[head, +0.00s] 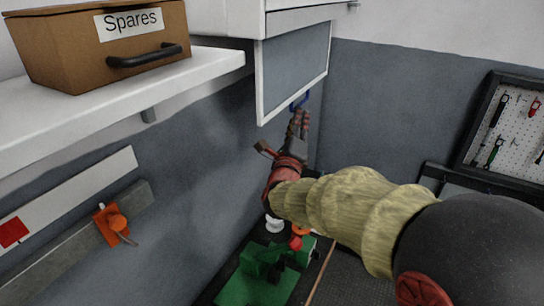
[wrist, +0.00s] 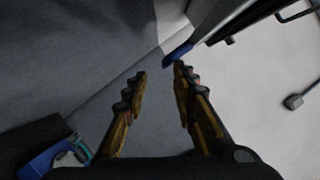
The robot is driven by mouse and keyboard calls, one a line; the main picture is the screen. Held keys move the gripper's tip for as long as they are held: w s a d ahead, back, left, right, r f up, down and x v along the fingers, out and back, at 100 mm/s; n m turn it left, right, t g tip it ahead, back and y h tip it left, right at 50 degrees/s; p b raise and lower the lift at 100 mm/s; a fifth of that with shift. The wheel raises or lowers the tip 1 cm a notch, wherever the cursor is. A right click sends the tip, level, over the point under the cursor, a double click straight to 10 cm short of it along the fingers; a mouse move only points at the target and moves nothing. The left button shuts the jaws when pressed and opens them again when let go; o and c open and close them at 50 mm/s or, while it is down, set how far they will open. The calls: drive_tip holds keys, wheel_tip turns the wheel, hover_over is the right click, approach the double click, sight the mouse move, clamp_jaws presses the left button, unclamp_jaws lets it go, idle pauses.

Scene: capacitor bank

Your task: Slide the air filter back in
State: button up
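A flat grey panel in a white frame (head: 293,72), which looks like the air filter, hangs below a white housing in the upper middle of the head view. A blue tab or handle (head: 300,100) is at its lower right edge; it also shows in the wrist view (wrist: 178,55), just beyond the fingertips. My gripper (head: 301,119) is just below the blue tab. In the wrist view my gripper (wrist: 160,72) has its fingers apart with nothing between them. Whether a fingertip touches the tab cannot be told.
A white shelf (head: 80,115) with a cardboard "Spares" box (head: 100,50) is at the left. A green machine (head: 262,268) stands below my arm. A tool board (head: 515,125) hangs at the right.

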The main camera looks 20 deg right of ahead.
drive_tip(key=s+a+f+n+y+b, duration=0.1)
drive_tip(key=s+a+f+n+y, duration=0.1)
drive_tip(key=a+f+n+y, duration=0.3)
drive_tip(key=a+f+n, duration=0.2)
drive_tip(key=a+n, duration=0.1)
drive_tip(key=shift+s+a+f+g+y, duration=0.25)
drive_tip(key=shift+s+a+g+y, duration=0.05)
drive_tip(key=shift+a+g+y, duration=0.1)
drive_tip(key=shift+w+r+p, duration=0.1)
drive_tip(key=shift+r+p, duration=0.05)
drive_tip(key=shift+p, duration=0.2)
